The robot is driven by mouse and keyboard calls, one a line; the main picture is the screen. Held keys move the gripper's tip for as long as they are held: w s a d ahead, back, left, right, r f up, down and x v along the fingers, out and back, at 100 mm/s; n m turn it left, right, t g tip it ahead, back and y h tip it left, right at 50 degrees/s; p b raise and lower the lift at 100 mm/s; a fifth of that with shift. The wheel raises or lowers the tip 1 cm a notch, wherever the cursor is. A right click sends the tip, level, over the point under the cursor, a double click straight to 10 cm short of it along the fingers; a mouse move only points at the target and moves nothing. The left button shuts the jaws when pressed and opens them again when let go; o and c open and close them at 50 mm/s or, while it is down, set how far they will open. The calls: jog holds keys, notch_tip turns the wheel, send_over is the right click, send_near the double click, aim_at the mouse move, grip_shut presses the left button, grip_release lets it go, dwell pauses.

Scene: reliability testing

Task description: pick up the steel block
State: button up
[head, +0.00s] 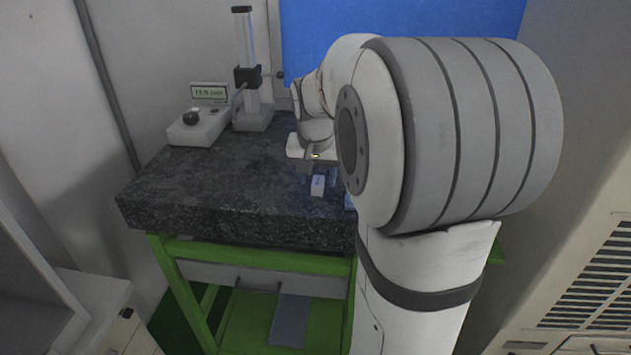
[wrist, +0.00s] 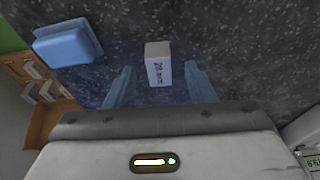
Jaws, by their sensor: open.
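The steel block (wrist: 158,64) is a small pale block marked "20 mm", lying on the dark speckled stone slab. In the head view the block (head: 318,186) sits near the slab's front edge, just below my gripper (head: 322,172). In the wrist view my gripper (wrist: 160,85) is open, its two bluish fingers apart. The block lies between and slightly beyond the fingertips, and I see no contact. My arm hides the right part of the slab in the head view.
A height gauge stand (head: 252,115) and a display unit (head: 200,125) stand at the slab's back. The slab's left part (head: 190,190) is clear.

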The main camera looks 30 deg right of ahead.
jog(key=shift+w+d+f, duration=0.1)
jog(key=shift+w+f, duration=0.05)
jog(key=shift+f, duration=0.45)
jog(key=shift+c, duration=0.6)
grip_shut()
